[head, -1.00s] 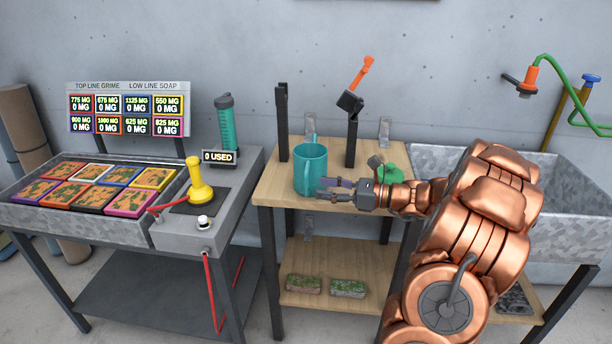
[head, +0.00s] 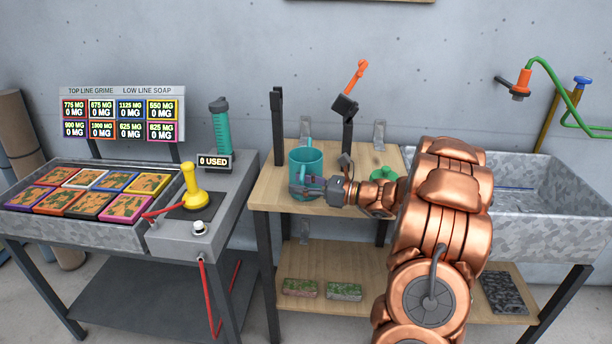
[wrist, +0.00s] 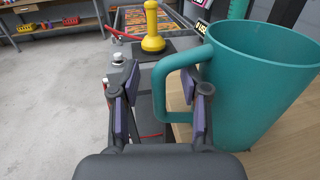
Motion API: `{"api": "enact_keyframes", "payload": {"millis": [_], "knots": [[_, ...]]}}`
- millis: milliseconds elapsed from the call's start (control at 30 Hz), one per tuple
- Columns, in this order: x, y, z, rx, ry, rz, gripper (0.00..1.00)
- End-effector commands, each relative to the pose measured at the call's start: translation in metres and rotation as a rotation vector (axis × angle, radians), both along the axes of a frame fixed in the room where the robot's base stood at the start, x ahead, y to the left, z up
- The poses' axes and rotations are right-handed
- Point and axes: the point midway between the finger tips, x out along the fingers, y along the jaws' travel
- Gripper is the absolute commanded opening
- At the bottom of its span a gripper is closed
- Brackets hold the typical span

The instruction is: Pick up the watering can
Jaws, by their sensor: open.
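The watering can (head: 309,160) is a teal, mug-like vessel standing upright on the wooden table. In the wrist view the can (wrist: 262,85) fills the right side, its loop handle (wrist: 163,92) pointing left. My gripper (head: 304,180) is at the can's front side in the head view. In the wrist view my gripper (wrist: 160,100) is open, with the handle's outer bar between its two purple-padded fingers. The right finger overlaps the handle's opening, close to the can's wall. I cannot tell whether either finger touches the handle.
The wooden table (head: 270,196) has dark posts and a green object (head: 383,174) behind my arm. A grey station with a yellow lever (head: 190,186) stands left.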

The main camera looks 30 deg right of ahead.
Motion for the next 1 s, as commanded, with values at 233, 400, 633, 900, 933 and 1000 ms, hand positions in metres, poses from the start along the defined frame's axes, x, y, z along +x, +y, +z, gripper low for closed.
{"api": "enact_keyframes", "payload": {"millis": [233,400,633,900,933,1000], "knots": [[0.0003,0.0000,0.0000,-0.001,-0.001,-0.001,0.41],[0.0003,-0.0002,0.0000,-0.001,-0.001,-0.001,0.24],[0.0002,-0.0002,0.0001,-0.001,-0.001,-0.001,0.00],[0.0002,-0.0005,0.0005,-0.001,-0.002,-0.001,0.00],[0.0002,-0.0005,0.0005,-0.001,-0.002,-0.001,0.00],[0.0002,-0.0004,0.0006,-0.001,-0.002,-0.001,0.00]]}}
